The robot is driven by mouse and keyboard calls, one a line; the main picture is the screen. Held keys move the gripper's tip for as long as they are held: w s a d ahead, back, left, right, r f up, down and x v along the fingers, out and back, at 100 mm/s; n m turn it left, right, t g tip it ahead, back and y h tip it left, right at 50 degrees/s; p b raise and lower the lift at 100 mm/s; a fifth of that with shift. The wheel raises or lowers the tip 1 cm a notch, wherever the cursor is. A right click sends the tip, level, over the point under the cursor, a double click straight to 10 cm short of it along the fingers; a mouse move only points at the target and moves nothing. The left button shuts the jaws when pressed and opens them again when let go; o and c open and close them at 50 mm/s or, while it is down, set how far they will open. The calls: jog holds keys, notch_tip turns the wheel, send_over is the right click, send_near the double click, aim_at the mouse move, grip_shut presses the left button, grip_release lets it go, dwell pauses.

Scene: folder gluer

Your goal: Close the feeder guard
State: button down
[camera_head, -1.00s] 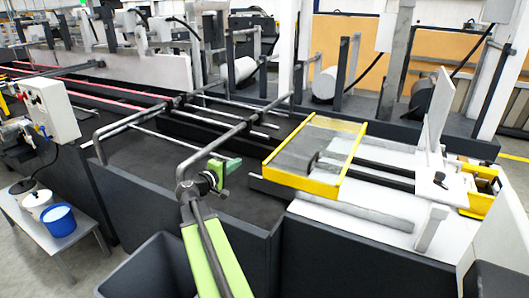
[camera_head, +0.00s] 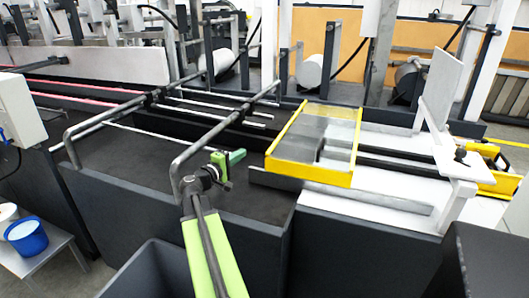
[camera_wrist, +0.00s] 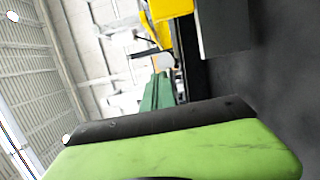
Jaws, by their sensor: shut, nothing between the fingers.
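The feeder guard (camera_head: 297,146) is a clear panel in a yellow frame on the machine, right of centre in the head view. A dark handle stands on its right part. It lies nearly flat; I cannot tell how far it is shut. A yellow part, perhaps its frame, shows at the top of the wrist view (camera_wrist: 170,9). My gripper (camera_head: 238,156), green at the end of my lime arm, is shut and empty. It is left of the guard, apart from it, above the dark bed. Its green fingers also show in the wrist view (camera_wrist: 160,90).
A white upright plate (camera_head: 442,85) stands right of the guard. A blue bucket (camera_head: 27,237) sits on a low bench at lower left. A grey bin (camera_head: 157,270) is in front.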

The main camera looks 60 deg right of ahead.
jog(key=s+d, duration=0.6)
jog(key=d, duration=0.4)
jog(key=shift+d, duration=0.2)
jog(key=shift+s+a, duration=0.1)
jog(key=shift+s, duration=0.1)
